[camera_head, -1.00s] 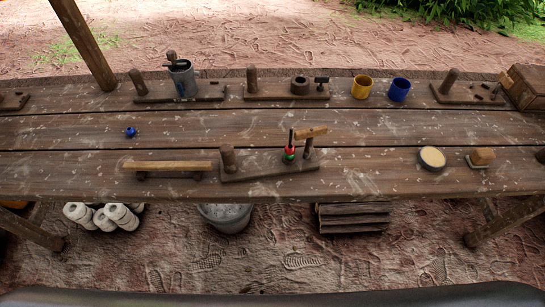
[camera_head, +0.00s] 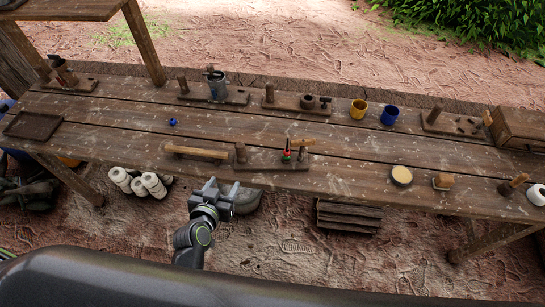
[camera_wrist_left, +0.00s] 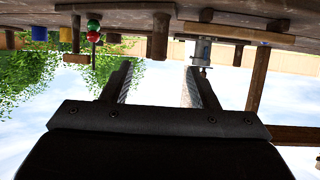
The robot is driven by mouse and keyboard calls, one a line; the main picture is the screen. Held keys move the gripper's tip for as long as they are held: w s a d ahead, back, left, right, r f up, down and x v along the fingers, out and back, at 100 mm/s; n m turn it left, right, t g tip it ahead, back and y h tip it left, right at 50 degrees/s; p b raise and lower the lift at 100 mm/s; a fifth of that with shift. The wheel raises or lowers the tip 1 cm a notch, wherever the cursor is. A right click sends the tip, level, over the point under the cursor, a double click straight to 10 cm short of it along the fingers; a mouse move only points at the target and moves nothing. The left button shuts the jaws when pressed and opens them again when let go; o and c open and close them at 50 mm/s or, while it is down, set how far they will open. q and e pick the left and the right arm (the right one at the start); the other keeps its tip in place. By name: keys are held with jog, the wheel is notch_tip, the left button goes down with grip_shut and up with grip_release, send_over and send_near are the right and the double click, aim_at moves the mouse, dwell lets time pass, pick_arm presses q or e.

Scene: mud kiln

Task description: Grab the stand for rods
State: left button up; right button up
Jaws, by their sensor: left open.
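The stand, a low light-brown wooden bar on two short feet (camera_head: 197,153), lies along the front edge of the table, left of the middle. In the left wrist view, which is upside down, the stand (camera_wrist_left: 245,39) shows at the upper right. My left gripper (camera_head: 213,187) is in front of the table edge, nearer to me than the stand and apart from it. In the left wrist view its two fingers (camera_wrist_left: 158,80) are spread with nothing between them. My right gripper is not in view.
Just right of the stand is a board with pegs and a red-green piece (camera_head: 287,156). A small blue item (camera_head: 173,122) lies behind the stand.

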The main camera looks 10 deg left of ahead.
pick_arm(q)
jog(key=r, duration=0.2)
send_near(239, 154)
jog(key=b+x, duration=0.3)
jog(key=x, duration=0.3)
jog(key=shift+w, duration=0.4)
jog(key=b+x, duration=0.3)
jog(key=shift+w+d+f, duration=0.1)
jog(key=shift+w+f, duration=0.15)
jog(key=shift+w, duration=0.05)
jog(key=shift+w+f+b, duration=0.15)
jog(key=shift+w+b, duration=0.35)
jog(key=shift+w, duration=0.2)
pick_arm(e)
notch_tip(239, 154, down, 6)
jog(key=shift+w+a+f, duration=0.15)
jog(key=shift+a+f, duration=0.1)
pick_arm(q)
jog(key=shift+c, duration=0.4)
jog(key=c, duration=0.9)
grip_shut()
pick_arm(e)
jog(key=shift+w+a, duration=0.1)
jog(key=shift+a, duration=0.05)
